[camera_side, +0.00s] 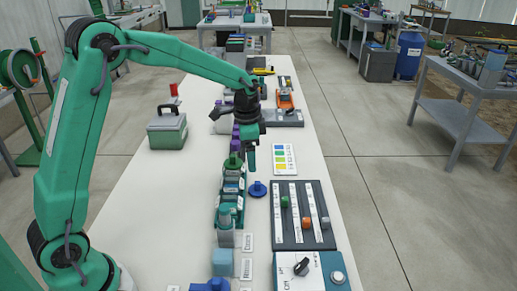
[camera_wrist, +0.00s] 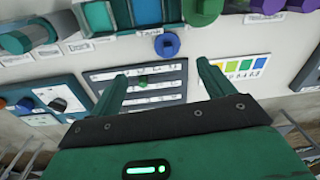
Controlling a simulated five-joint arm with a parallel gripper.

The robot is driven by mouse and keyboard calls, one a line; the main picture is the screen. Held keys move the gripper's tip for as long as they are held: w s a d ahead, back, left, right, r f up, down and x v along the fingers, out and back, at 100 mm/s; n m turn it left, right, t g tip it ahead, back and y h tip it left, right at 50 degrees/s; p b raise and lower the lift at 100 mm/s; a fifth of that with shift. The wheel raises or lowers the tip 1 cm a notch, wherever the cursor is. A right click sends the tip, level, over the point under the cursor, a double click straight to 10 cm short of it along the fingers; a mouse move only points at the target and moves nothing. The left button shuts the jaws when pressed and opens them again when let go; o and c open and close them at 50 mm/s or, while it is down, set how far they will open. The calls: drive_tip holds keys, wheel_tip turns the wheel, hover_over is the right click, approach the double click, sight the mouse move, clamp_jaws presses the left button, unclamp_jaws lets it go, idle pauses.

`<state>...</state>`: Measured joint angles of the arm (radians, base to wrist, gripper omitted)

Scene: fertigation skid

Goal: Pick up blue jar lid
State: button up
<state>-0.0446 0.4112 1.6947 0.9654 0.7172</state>
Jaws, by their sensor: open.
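The blue jar lid (camera_side: 257,188) lies on the white table, right of the row of jars and left of the slider panel. It is a flat round disc with a raised knob. It also shows in the wrist view (camera_wrist: 167,45), above and beyond the gap between my fingertips. My gripper (camera_side: 250,162) is above the table, higher than the lid and a little farther back in the side view. In the wrist view its two green fingers (camera_wrist: 162,72) are spread apart with nothing held between them.
A row of jars in a rack (camera_side: 217,215) stands just left of the lid. A dark slider panel (camera_side: 302,240) lies to its right, a colour chart (camera_side: 284,158) behind it. A switch box (camera_side: 310,272) is nearer.

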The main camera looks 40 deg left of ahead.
drive_tip(key=m, duration=0.1)
hover_over(258, 182)
drive_tip(key=shift+g, duration=0.4)
drive_tip(key=f, duration=0.5)
drive_tip(key=shift+a+f, duration=0.2)
drive_tip(key=shift+f, duration=0.1)
drive_tip(key=shift+d+f, duration=0.2)
drive_tip(key=shift+f, duration=3.7)
drive_tip(key=c, duration=1.1)
